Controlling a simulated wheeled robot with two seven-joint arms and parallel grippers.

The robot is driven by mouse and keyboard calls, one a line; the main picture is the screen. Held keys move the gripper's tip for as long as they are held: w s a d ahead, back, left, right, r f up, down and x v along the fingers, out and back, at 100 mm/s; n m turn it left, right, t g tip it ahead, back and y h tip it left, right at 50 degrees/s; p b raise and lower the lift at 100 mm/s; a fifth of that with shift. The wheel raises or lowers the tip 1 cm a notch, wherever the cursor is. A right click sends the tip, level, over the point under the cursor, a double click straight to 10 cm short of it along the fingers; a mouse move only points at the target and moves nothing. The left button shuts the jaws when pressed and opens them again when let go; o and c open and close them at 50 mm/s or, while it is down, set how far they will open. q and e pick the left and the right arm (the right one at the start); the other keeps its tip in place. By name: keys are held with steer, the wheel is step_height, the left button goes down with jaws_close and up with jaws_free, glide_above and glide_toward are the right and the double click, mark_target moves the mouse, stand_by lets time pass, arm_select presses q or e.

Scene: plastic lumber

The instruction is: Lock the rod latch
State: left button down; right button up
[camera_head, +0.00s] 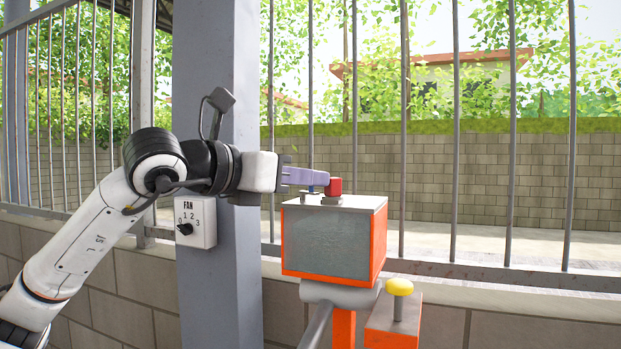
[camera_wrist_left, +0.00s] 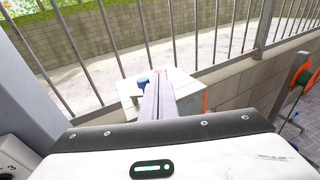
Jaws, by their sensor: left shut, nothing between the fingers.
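No part is clearly recognisable as a rod latch. A box with orange edges and a grey front (camera_head: 330,243) stands right of the pillar. On its top are a red knob (camera_head: 334,187) and a small blue button, partly hidden by my fingers. My left gripper (camera_head: 325,179) reaches in level from the left, fingers shut and empty, tips beside the red knob; touching or apart, I cannot tell. In the left wrist view the shut fingers (camera_wrist_left: 159,92) extend over the box top, with the blue button (camera_wrist_left: 143,79) to their left. My right gripper is not in view.
A yellow-topped post (camera_head: 400,287) rises from an orange block right of the box. A FAN dial panel (camera_head: 195,222) is on the grey pillar (camera_head: 231,290). Metal fence bars (camera_head: 455,130) stand behind. An orange reel (camera_wrist_left: 302,72) shows at right in the wrist view.

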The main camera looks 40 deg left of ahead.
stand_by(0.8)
